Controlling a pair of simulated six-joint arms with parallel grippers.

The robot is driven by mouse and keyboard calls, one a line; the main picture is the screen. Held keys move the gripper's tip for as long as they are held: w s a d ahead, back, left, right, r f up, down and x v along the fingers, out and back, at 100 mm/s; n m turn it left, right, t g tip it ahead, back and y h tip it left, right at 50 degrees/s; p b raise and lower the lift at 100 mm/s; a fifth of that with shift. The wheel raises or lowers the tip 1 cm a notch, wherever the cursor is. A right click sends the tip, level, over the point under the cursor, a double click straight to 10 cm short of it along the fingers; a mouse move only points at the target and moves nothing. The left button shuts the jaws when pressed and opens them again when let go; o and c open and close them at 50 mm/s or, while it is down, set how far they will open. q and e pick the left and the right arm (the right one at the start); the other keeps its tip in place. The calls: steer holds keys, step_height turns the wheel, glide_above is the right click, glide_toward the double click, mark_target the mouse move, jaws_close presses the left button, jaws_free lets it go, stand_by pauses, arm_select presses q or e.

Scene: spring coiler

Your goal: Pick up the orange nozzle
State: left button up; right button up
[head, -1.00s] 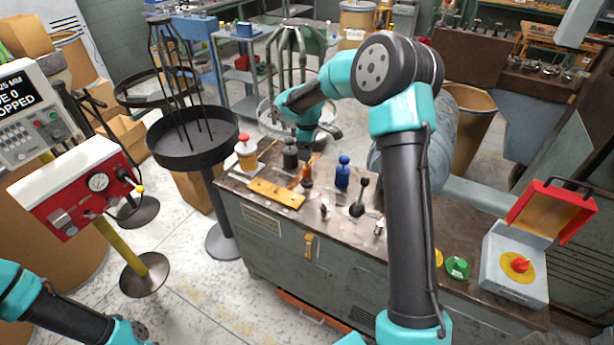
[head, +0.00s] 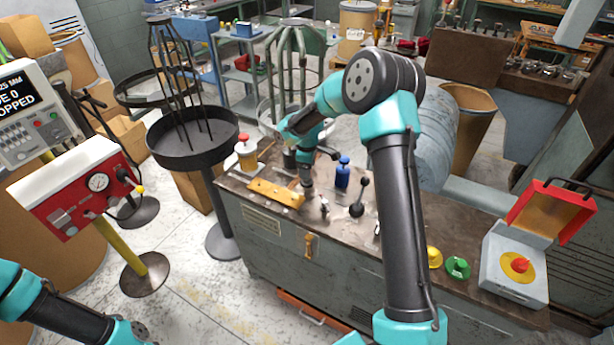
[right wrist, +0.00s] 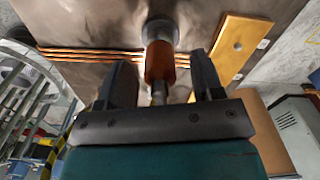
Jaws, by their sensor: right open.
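The orange nozzle (right wrist: 159,62) has an orange-brown body with a grey collar and a narrow metal tip. In the right wrist view it lies between the two dark fingers of my right gripper (right wrist: 161,75). The fingers are open, with a visible gap on each side of the nozzle. In the head view my right gripper (head: 307,186) is low over the workbench top and covers the nozzle. My left arm shows at the bottom left of the head view, but its gripper is out of the picture.
A yellow bar (head: 275,193) lies just left of my right gripper. A blue bottle (head: 342,172) and a black-knobbed lever (head: 358,208) stand to its right. A red-capped yellow bottle (head: 246,153) stands at the back left. Copper-coloured rods (right wrist: 90,55) lie beside the nozzle.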

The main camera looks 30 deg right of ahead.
steer(key=shift+f, duration=1.25)
steer(key=shift+c, duration=0.4)
jaws_close()
